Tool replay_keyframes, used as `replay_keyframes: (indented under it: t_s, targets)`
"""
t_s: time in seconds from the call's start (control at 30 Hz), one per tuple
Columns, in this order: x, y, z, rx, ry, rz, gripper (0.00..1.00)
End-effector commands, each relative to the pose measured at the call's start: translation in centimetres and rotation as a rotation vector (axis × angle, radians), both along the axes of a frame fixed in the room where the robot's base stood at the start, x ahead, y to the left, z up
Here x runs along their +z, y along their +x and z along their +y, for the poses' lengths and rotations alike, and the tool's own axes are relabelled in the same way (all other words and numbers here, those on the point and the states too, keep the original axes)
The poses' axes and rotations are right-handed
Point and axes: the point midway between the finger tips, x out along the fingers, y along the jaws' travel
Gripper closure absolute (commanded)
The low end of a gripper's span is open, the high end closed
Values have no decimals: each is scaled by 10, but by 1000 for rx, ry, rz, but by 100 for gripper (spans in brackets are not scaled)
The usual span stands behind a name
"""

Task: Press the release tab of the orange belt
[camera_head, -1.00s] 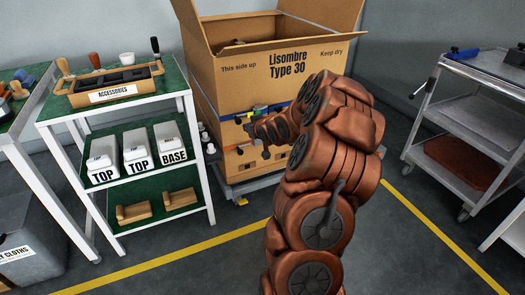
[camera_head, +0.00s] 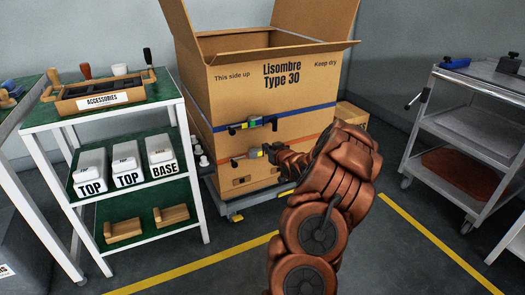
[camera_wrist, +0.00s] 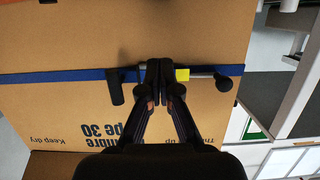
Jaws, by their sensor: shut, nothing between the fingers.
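The orange belt (camera_head: 304,138) runs around the lower part of a large cardboard box (camera_head: 235,87). The orange belt cannot be made out there. I cannot make out the release tab.
The blue belt's buckle (camera_head: 252,124) sits above the orange one. A shelf rack (camera_head: 196,190) with an accessories tray (camera_head: 108,90) and white bins stands left. A grey cart (camera_head: 470,120) stands right. Floor with yellow lines is open between.

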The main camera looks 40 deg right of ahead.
Motion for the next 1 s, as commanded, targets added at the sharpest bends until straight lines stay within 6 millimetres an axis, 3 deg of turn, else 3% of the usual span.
replay_keyframes:
  t_s: [0.77,1.0]
  targets:
    - [-26,86,-29,2,-3,3,100]
    - [-55,86,-29,0,1,-1,100]
